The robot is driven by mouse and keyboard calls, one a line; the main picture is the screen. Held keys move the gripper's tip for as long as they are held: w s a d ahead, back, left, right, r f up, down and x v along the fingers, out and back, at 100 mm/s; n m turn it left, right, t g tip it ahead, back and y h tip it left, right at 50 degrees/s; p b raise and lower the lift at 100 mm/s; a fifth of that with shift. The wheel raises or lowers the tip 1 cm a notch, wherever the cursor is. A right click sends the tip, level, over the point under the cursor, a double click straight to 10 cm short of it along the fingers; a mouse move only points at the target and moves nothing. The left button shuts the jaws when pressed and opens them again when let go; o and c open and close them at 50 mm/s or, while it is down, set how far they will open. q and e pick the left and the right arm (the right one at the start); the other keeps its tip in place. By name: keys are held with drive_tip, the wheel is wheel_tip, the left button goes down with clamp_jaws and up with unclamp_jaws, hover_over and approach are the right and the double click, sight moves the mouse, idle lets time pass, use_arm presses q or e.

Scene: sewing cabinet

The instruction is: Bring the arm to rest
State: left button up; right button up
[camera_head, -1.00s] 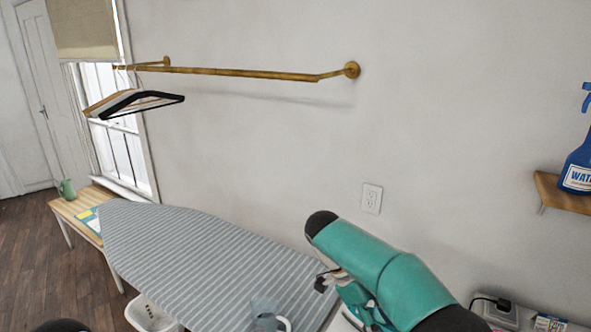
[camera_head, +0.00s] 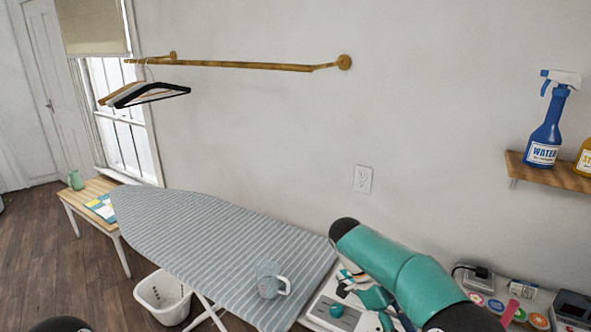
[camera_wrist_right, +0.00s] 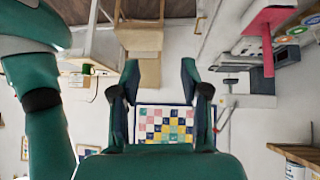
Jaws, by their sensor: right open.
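My right arm is teal and comes in at the lower right of the head view. Its gripper (camera_head: 350,287) is partly hidden there, just beyond the right end of the ironing board (camera_head: 215,235), over a white surface. In the right wrist view the two fingers of the right gripper (camera_wrist_right: 160,78) stand apart with nothing between them. A patchwork panel (camera_wrist_right: 166,124) shows behind the fingers, clear of them. My left gripper is in neither view.
A grey mug (camera_head: 268,280) stands on the ironing board. A white basket (camera_head: 163,296) is on the floor. A spray bottle (camera_head: 546,125) stands on a wall shelf (camera_head: 550,172). Hangers (camera_head: 150,92) hang from a brass rail (camera_head: 240,70). Most of the striped board is bare.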

drive_tip(key=s+d+f+n+g+y, duration=0.1)
drive_tip(key=s+f+n+y, duration=0.15)
drive_tip(key=s+f, duration=0.6)
drive_tip(key=s+f+n+g+y, duration=0.25)
drive_tip(key=s+f, duration=0.35)
drive_tip(key=f, duration=0.6)
drive_tip(key=s+a+f+n+t+y, duration=0.6)
drive_tip(key=s+a+f+n, duration=0.3)
drive_tip(key=s+a+n, duration=0.25)
drive_tip(key=w+n+t, duration=0.1)
drive_tip(key=n, duration=0.1)
drive_tip(key=w+d+n+t, duration=0.1)
drive_tip(key=w+n, duration=0.1)
drive_tip(key=w+n+t, duration=0.1)
drive_tip(key=w+n, duration=0.1)
drive_tip(key=shift+w+d+f+n+t+h, duration=0.2)
drive_tip(key=shift+d+f+n+t+h, duration=0.1)
drive_tip(key=shift+f+n+t, duration=0.05)
drive_tip(key=shift+o, duration=0.2)
